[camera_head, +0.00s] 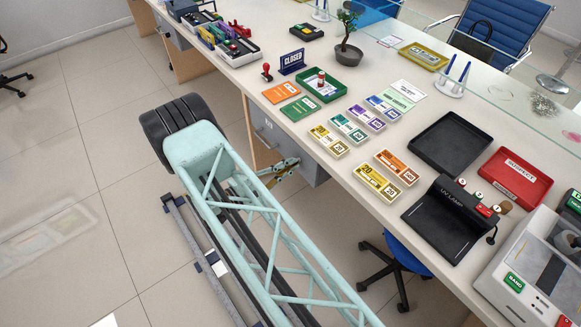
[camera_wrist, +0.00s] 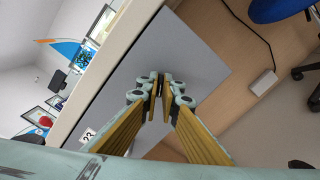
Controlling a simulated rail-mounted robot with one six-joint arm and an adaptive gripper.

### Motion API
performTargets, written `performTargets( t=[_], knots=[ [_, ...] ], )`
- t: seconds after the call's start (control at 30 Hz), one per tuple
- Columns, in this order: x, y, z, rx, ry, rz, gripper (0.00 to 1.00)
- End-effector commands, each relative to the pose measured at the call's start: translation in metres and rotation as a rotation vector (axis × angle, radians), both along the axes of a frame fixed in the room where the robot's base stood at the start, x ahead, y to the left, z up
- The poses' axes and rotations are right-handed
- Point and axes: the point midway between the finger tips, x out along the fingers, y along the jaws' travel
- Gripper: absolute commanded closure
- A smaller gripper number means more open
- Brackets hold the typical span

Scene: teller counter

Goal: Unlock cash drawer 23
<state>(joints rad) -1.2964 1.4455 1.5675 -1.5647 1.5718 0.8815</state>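The grey front of cash drawer 23 (camera_wrist: 150,50) fills the middle of the wrist view, tilted in the picture, with a white "23" label (camera_wrist: 88,135) at its lower left. In the head view the grey drawer unit (camera_head: 268,128) hangs under the counter's front edge. My gripper (camera_head: 293,162) is beside its front, partly hidden by my arm. In the wrist view my gripper (camera_wrist: 160,84) has its fingertips close together in front of the grey panel, with a narrow dark gap between them. I cannot tell whether something thin is held there. No lock or key shows clearly; the fingers cover part of the panel.
The counter top (camera_head: 300,140) above holds banknote bundles (camera_head: 328,140), a green tray (camera_head: 322,86), a black tray (camera_head: 450,143) and a UV lamp (camera_head: 445,220). A blue chair (camera_head: 390,255) stands under the counter to the right.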

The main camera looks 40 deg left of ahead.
Motion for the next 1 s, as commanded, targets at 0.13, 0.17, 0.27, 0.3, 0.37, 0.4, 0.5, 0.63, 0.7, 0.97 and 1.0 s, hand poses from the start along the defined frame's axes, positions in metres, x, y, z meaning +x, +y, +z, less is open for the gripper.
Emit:
performTargets(
  t=[0.13,0.17,0.27,0.3,0.37,0.4,0.5,0.63,0.7,0.97,1.0],
  knots=[
    [0.0001,-0.0001,-0.0021,0.113,-0.033,0.000,1.00],
    [0.0001,-0.0001,-0.0021,0.137,-0.040,0.000,1.00],
    [0.0000,-0.0002,-0.0022,0.213,-0.061,0.000,1.00],
    [0.0000,-0.0003,-0.0024,0.243,-0.070,0.000,1.00],
    [0.0000,-0.0005,-0.0026,0.288,-0.083,0.000,1.00],
    [-0.0001,-0.0005,-0.0027,0.317,-0.091,0.000,1.00],
    [-0.0002,-0.0006,-0.0029,0.383,-0.110,0.000,1.00],
    [-0.0001,-0.0004,-0.0027,0.455,-0.131,0.000,1.00],
    [-0.0001,-0.0004,-0.0025,0.485,-0.140,0.000,1.00],
    [-0.0001,-0.0003,-0.0018,0.548,-0.158,0.000,1.00],
    [-0.0001,-0.0004,-0.0018,0.551,-0.159,0.000,1.00]
  ],
)
